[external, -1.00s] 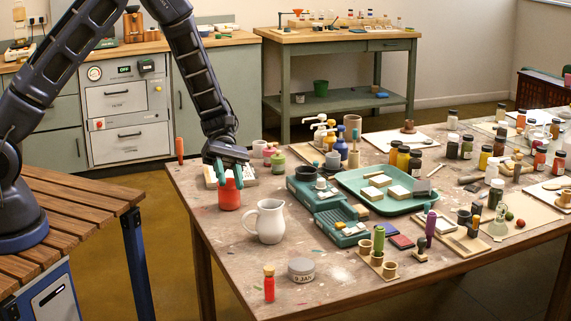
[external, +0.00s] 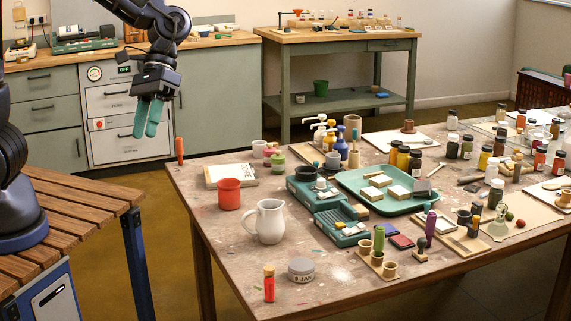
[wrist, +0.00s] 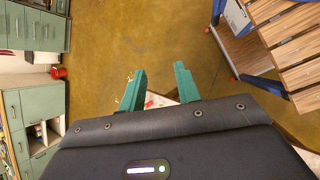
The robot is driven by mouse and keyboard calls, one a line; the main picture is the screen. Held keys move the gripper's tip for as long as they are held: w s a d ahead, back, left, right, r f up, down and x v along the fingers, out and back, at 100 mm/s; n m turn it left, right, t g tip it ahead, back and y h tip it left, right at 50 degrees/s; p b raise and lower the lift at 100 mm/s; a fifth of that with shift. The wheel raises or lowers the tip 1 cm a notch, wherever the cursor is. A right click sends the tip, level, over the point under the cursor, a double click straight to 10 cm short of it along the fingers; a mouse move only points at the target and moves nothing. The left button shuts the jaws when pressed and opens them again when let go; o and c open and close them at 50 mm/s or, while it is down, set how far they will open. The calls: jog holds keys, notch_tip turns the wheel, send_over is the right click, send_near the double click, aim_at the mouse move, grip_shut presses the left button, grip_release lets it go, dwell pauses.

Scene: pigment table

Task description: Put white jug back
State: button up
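The white jug (external: 269,221) stands upright on the worktable near its front left edge, its handle toward the left. A red cup (external: 229,194) stands behind and to the left of it. My gripper (external: 150,118) hangs in the air left of the table, fingers pointing down, well apart from the jug. In the wrist view the two green fingers (wrist: 160,86) are spread with a gap between them, and nothing is held. The jug cannot be made out in the wrist view.
A grey-lidded jar (external: 301,270) and a small red bottle (external: 269,284) stand in front of the jug. Green scales (external: 342,226) and a green tray (external: 400,208) lie to the right. A slatted wooden bench (external: 70,205) is at left, with open floor between.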

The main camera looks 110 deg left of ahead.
jog(key=s+d+r+m+t+y, duration=0.2)
jog(key=s+d+r+m+y, duration=0.1)
jog(key=s+d+r+m, duration=0.1)
jog(key=s+d+r+m+t+y, duration=0.1)
jog(key=s+d+r+m+y, duration=0.2)
jog(key=s+m, duration=0.6)
jog(key=s+d+r, duration=0.2)
jog(key=d, duration=0.1)
jog(key=shift+d+m+t+y, duration=0.25)
jog(key=shift+m+t+y, duration=0.05)
jog(key=shift+t+y, duration=0.1)
